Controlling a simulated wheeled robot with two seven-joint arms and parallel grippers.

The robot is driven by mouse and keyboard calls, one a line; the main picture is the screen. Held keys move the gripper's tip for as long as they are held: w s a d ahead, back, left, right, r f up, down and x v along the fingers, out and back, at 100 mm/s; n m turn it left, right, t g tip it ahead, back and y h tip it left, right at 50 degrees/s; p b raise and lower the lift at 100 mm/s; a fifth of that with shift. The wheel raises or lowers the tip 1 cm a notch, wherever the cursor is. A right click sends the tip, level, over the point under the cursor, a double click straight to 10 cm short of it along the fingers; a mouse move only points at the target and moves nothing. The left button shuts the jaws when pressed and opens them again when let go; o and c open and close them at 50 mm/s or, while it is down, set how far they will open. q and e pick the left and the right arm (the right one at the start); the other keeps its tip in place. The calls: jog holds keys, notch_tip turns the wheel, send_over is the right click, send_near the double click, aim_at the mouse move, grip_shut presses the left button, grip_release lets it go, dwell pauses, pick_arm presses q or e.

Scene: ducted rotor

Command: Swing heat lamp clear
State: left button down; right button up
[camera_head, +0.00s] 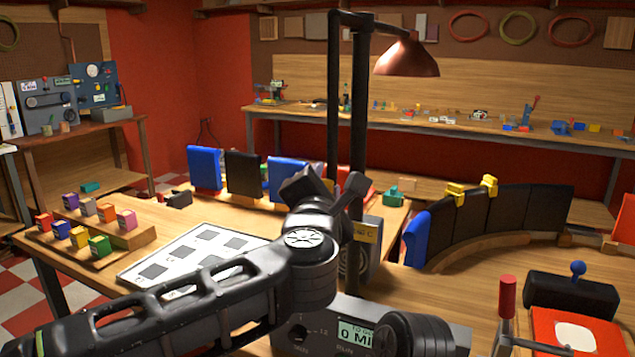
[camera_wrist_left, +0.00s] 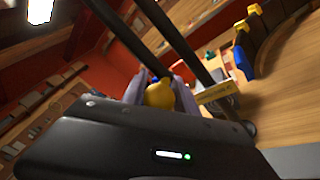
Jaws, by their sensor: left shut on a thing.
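The heat lamp has a red-brown shade (camera_head: 408,56) hanging from a dark arm at the top of a black post (camera_head: 359,110). A second thin dark post (camera_head: 333,100) stands beside it. My left gripper (camera_head: 350,190) is at the posts, low down, its fingers partly hidden by my own wrist in the head view. In the left wrist view its fingers (camera_wrist_left: 167,90) are shut on a yellow knob (camera_wrist_left: 160,94). Both dark posts rise just beyond the knob in that view. How the knob joins the lamp is hidden. My right gripper is not in view.
A grey box with a display (camera_head: 356,333) stands at the front of the table. A white sheet with dark squares (camera_head: 185,255) lies left, beside coloured blocks on wooden steps (camera_head: 137,236). Curved black panels with yellow clips (camera_head: 487,220) stand right. A red-handled lever (camera_head: 507,297) is front right.

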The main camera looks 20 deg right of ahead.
pick_arm(q)
jog(key=shift+a+r, duration=0.1)
jog(key=shift+r, duration=0.2)
jog(key=c, duration=1.3)
grip_release()
jog(key=shift+c, duration=0.2)
jog(key=o, duration=0.3)
jog(key=shift+f, duration=0.15)
jog(key=b+v, duration=0.1)
jog(key=v, duration=0.6)
jog(key=shift+s+a, duration=0.15)
jog(key=shift+s, duration=0.15)
jog(key=shift+f, duration=0.1)
